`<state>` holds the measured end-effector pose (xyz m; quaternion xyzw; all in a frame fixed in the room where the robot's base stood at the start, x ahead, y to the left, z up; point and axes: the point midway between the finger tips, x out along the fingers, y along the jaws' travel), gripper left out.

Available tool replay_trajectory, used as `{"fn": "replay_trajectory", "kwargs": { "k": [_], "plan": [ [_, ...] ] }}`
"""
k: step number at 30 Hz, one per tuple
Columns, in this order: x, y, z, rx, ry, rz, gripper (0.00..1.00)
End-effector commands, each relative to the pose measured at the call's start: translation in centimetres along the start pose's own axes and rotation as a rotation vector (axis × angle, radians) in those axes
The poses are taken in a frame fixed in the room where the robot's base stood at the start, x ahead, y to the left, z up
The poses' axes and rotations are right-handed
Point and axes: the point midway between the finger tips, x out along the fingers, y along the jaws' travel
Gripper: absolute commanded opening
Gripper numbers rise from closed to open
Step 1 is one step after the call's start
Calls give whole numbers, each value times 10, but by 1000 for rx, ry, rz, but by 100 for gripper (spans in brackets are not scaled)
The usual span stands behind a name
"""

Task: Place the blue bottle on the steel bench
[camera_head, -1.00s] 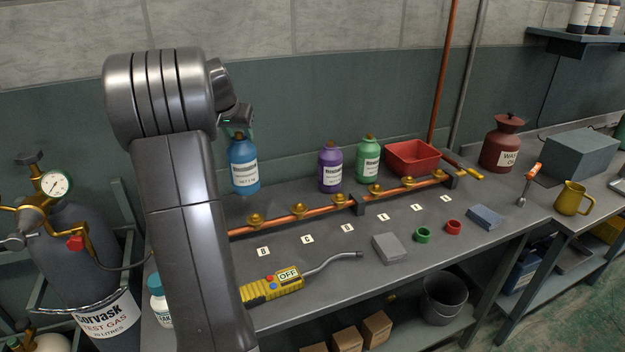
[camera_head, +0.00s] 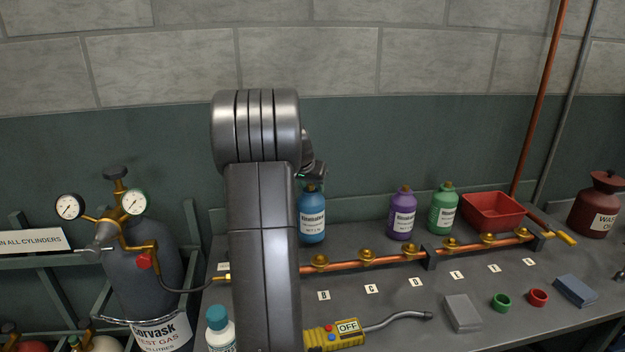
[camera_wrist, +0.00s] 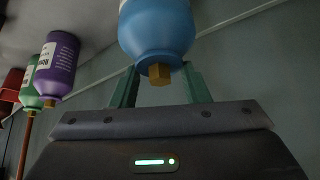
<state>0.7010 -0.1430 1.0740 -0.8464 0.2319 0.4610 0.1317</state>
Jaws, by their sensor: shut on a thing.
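The blue bottle (camera_head: 312,222) with a white label and brass cap is upright at the back of the steel bench (camera_head: 390,290), left of the purple bottle. My gripper (camera_head: 313,178) is above it and shut on its top. In the wrist view, the green fingers of my gripper (camera_wrist: 160,88) lie on either side of the blue bottle (camera_wrist: 158,35) around its capped end. The bottle's base is near bench level behind the copper pipe; I cannot tell whether it touches the bench top. My arm hides the bench to its left.
A purple bottle (camera_head: 402,215), a green bottle (camera_head: 443,210) and a red tray (camera_head: 493,213) stand along the back. The copper pipe (camera_head: 385,260) with brass valves runs in front. A yellow detector (camera_head: 335,335) lies near the front. A gas cylinder (camera_head: 145,275) stands left.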

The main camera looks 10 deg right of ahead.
Motion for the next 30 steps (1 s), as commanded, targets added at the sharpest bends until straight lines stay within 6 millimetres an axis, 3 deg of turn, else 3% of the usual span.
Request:
{"fn": "replay_trajectory", "kwargs": {
  "k": [6, 13, 14, 17, 26, 30],
  "plan": [
    [20, 0, 12, -1, 4, -1, 0],
    [23, 0, 14, 0, 5, -2, 0],
    [25, 0, 16, 0, -1, 0, 46],
    [25, 0, 16, 0, -1, 0, 64],
    [24, 0, 16, 0, 0, 0, 64],
    [12, 0, 16, 0, 2, -1, 64]
  ]
}}
